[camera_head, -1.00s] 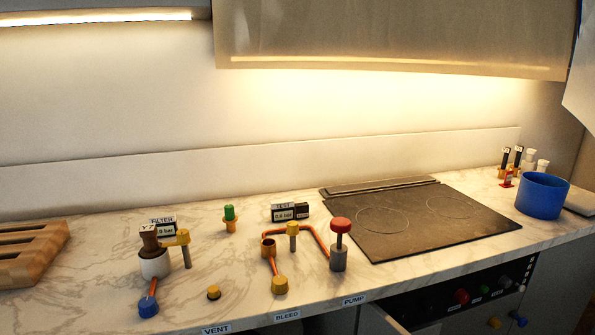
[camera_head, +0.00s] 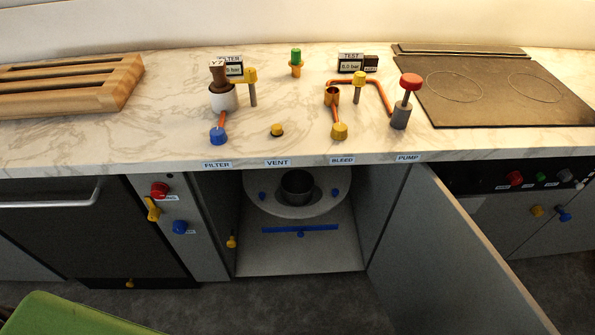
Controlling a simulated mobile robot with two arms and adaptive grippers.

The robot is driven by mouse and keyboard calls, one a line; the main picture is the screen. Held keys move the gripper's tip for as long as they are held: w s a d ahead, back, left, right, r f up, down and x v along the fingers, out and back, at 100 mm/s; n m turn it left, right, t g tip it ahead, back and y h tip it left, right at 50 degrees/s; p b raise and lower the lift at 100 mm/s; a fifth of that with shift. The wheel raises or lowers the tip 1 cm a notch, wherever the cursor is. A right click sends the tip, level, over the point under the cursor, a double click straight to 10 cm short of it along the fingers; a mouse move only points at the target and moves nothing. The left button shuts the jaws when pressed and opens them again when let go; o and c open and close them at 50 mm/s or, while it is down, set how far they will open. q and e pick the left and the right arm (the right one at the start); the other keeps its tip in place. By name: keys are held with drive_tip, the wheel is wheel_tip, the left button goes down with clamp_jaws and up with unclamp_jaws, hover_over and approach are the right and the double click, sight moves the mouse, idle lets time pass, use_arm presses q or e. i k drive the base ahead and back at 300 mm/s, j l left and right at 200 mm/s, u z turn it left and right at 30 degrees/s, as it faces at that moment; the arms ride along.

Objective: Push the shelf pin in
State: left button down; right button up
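An open cabinet under the counter holds a round pale shelf (camera_head: 297,210) with a dark metal cup (camera_head: 297,186) standing on it. Two small blue pins show at the shelf, one at its left (camera_head: 262,195) and one at its right (camera_head: 334,193). A small yellow knob (camera_head: 231,241) sits low on the cabinet's left side. A blue bar (camera_head: 300,229) with a small knob lies below the shelf. I cannot tell which of these is the shelf pin. Neither of my grippers is in view.
The cabinet door (camera_head: 450,260) stands open to the right. A green seat-like surface (camera_head: 70,318) is at the lower left. Red, yellow and blue knobs (camera_head: 160,189) stick out left of the cabinet. Pipes and valves stand on the marble counter (camera_head: 170,140).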

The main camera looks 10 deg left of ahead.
sight(232, 244)
drive_tip(key=j+u, duration=0.1)
drive_tip(key=u, duration=0.95)
